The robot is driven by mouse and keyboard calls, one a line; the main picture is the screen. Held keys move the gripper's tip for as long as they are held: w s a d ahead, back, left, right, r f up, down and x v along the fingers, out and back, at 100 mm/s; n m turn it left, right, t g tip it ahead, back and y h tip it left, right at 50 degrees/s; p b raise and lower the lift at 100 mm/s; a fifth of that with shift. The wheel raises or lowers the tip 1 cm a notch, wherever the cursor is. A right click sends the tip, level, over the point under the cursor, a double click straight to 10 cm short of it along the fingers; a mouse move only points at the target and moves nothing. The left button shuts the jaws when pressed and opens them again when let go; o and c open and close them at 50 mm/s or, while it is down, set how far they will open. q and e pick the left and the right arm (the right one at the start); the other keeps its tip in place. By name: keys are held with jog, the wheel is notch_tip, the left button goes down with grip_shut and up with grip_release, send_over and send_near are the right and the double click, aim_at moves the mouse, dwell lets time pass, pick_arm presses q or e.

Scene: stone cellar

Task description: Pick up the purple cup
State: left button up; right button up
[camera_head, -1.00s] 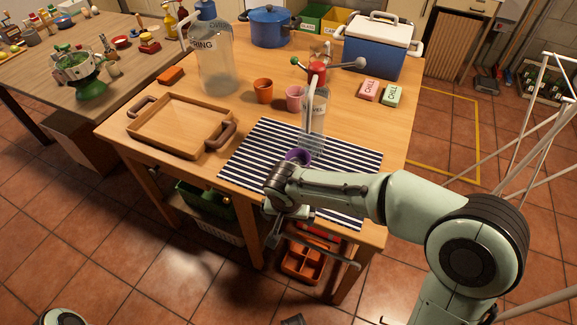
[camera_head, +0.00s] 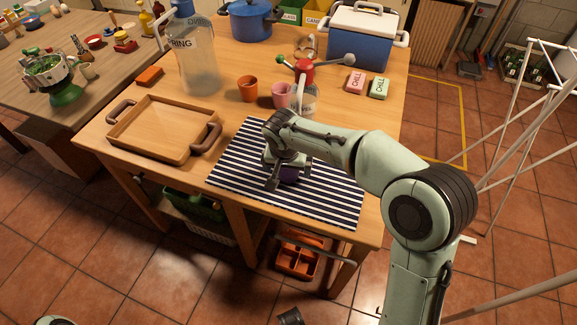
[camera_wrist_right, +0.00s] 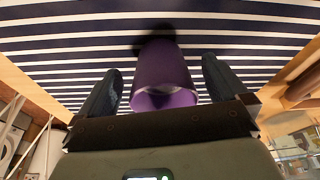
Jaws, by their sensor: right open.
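The purple cup (camera_head: 289,175) stands on the navy-and-white striped mat (camera_head: 335,205), mostly hidden behind my right gripper (camera_head: 280,180) in the head view. In the right wrist view the purple cup (camera_wrist_right: 163,75) lies between the two dark fingers of my open right gripper (camera_wrist_right: 158,85). A gap shows between the cup and each finger. The cup's open rim faces the wrist camera.
A wooden tray (camera_head: 128,137) lies to the left. A blue cooler (camera_head: 358,40) and a large jug (camera_head: 197,65) stand farther back.

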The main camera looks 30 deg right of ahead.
jog(key=shift+w+d, duration=0.55)
jog(key=shift+w, duration=0.15)
jog(key=shift+w+d+f, duration=0.15)
jog(key=shift+w+f, duration=0.05)
jog(key=shift+f, duration=0.45)
jog(key=c, duration=1.2)
